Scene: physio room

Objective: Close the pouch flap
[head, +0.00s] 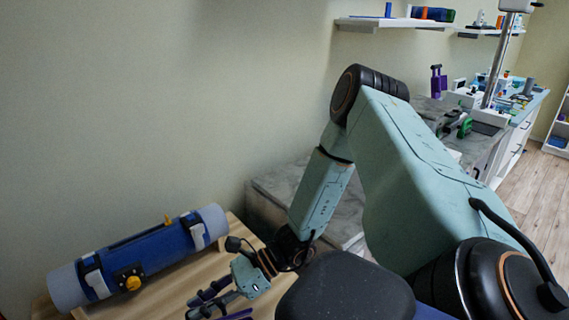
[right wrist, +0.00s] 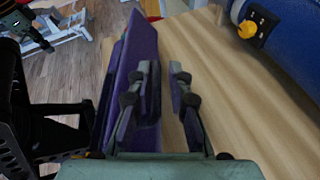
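A purple panel (right wrist: 133,65), which looks like the pouch flap, stands up steeply in the right wrist view. In the head view only a purple sliver (head: 238,315) shows at the bottom edge; the rest of the pouch is out of frame or hidden. My right gripper (head: 208,302) is low over the wooden table's edge. In the right wrist view its fingers (right wrist: 165,90) are apart, with wood visible between them. The left finger overlaps the purple panel; I cannot tell whether it touches. A dark jointed part (right wrist: 25,28) at the upper left may be my left gripper.
A blue roll (head: 150,256) with pale ends, straps and a yellow knob lies on the wooden table (head: 188,290) against the wall. A grey marbled surface (head: 275,188) is behind my right arm. Shelves (head: 395,22) hang at the upper right. Wooden floor (head: 530,195) is clear at far right.

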